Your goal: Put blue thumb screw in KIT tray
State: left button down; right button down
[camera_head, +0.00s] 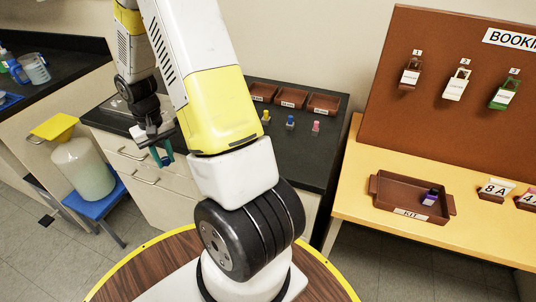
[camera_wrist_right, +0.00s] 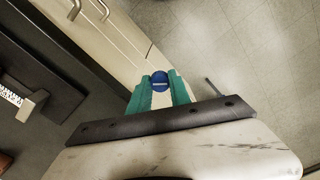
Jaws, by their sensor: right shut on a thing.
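My right gripper (camera_head: 161,157) has teal fingers and hangs in front of the dark counter's drawer fronts, at left of centre in the head view. In the right wrist view its fingertips (camera_wrist_right: 160,88) are shut on a round blue thumb screw (camera_wrist_right: 160,80) with a small white label. In the head view the held screw is too small and covered to make out. The brown KIT tray (camera_head: 385,203) lies on the yellow table at right, well away from the gripper, with a small dark blue-purple item (camera_head: 430,197) inside. My left gripper is not in view.
Yellow, blue (camera_head: 290,121) and pink small pieces stand on the dark counter (camera_head: 285,160) before several brown bins (camera_head: 322,104). A pegboard (camera_head: 450,60) with hanging tags rises behind the yellow table. A yellow-topped container (camera_head: 82,170) stands on a blue stool at left.

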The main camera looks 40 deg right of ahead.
aim_at(391, 193)
jog(key=j+z, duration=0.45)
jog(key=i+j+z, duration=0.1)
jog(key=j+z, duration=0.2)
jog(key=z, duration=0.2)
jog(key=j+z, duration=0.45)
jog(key=i+l+z, duration=0.1)
jog(key=l+z, duration=0.15)
jog(key=z, duration=0.15)
jog(key=i+l+z, duration=0.1)
jog(key=z, duration=0.35)
jog(key=i+l+z, duration=0.15)
jog(key=z, duration=0.25)
jog(key=i+l, duration=0.1)
jog(key=i, duration=0.25)
jog(key=z, duration=0.05)
